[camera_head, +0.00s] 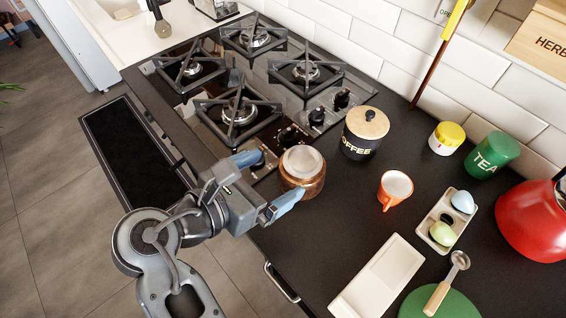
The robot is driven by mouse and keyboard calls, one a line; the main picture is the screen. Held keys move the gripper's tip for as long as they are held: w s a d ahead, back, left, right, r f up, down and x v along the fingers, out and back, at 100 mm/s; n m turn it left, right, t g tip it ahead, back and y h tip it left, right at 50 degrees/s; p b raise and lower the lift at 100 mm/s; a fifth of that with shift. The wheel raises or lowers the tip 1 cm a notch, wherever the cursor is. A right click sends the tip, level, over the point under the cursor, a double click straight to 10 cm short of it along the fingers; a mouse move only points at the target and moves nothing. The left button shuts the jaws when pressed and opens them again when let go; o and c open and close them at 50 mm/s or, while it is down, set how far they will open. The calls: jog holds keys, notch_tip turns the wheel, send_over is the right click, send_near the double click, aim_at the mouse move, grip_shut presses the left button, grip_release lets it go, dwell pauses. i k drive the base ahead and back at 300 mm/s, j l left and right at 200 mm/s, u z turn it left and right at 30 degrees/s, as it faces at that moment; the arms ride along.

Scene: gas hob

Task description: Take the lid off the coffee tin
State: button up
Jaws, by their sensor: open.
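The coffee tin (359,143) is dark with pale "COFFEE" lettering and stands upright on the black worktop, right of the hob. Its round wooden lid (367,122) with a small knob sits on top. My gripper (258,185) is left of and nearer than the tin, apart from it. Its two blue-grey fingers are spread wide, one on the upper left and one on the lower right of a copper pot (302,172) with a pale top. I cannot tell whether the fingers touch the pot.
The gas hob (206,112) lies behind and left. An orange mug (395,189), a yellow-lidded jar (447,138), a green tea tin (492,155), an egg tray (429,227), a white rectangular dish (377,278) and a red kettle (536,220) stand to the right. The tiled wall (370,48) is behind.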

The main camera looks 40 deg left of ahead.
aim_at(366, 122)
jog(key=l+u, duration=0.5)
jog(key=u, duration=0.2)
jog(key=k+l+u, duration=0.15)
jog(key=u, duration=0.2)
